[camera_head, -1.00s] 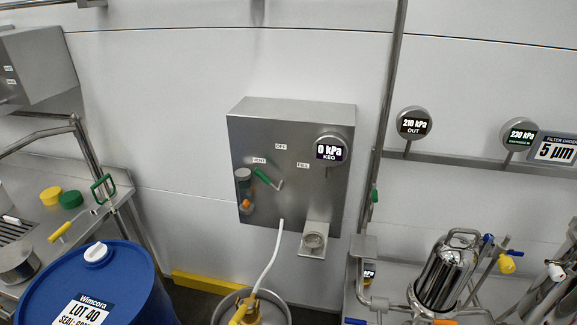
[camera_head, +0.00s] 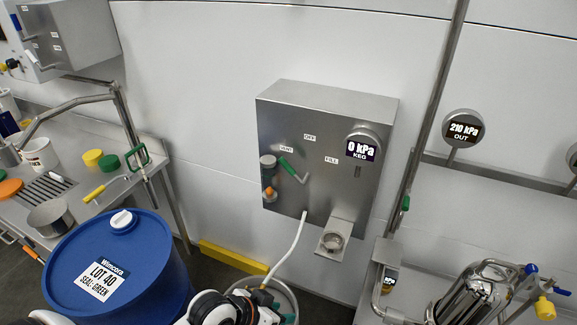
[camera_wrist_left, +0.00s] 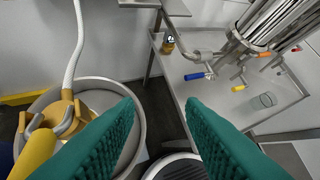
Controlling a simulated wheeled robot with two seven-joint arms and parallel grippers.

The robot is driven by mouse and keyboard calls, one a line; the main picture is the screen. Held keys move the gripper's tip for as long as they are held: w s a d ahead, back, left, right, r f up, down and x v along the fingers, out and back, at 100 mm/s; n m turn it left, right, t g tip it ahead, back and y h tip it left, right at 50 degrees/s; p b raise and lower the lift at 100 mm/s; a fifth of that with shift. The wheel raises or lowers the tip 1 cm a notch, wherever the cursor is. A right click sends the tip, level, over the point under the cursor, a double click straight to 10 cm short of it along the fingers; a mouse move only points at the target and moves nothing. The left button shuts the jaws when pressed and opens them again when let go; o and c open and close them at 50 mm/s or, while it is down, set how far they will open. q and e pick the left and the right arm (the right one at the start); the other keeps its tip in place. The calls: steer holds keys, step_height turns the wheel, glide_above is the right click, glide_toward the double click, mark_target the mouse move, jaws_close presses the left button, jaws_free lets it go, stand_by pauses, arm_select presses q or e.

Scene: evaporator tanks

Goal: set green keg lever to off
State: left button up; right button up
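The green keg lever (camera_head: 288,168) is on the front of a steel wall box (camera_head: 335,105). Its green handle points up and left, toward the VENT label (camera_head: 286,148). The OFF label (camera_head: 309,138) is above and right of the handle, and the FILL label (camera_head: 331,160) is farther right. My left arm enters at the bottom of the head view, below the box and well apart from the lever. In the left wrist view my left gripper (camera_wrist_left: 160,105) has its teal fingers spread with nothing between them. The lever is outside that view. My right gripper is not in view.
A 0 kPa keg gauge (camera_head: 362,147) sits on the box's right side. A white hose (camera_head: 289,249) runs down to a keg (camera_wrist_left: 35,105) with a yellow coupler (camera_wrist_left: 68,118). A blue drum (camera_head: 120,265) stands left; steel pipework (camera_head: 475,295) is right.

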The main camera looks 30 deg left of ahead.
arm_select(q)
steer(key=w+a+r+n+t+h, duration=0.1)
steer(key=w+a+r+t, duration=0.1)
steer(key=w, duration=0.3)
steer(key=w+a+r+n+t+h, duration=0.1)
steer(key=w+a+r+t, duration=0.1)
steer(key=w, duration=0.3)
steer(key=n+t+y, duration=0.2)
steer(key=n+t, duration=0.4)
steer(key=n, duration=0.1)
glide_toward(287, 167)
steer(key=x, duration=1)
steer(key=shift+w+a+f, duration=0.1)
steer(key=shift+w+f, duration=0.2)
steer(key=shift+w, duration=0.05)
jaws_close()
steer(key=shift+m, duration=0.3)
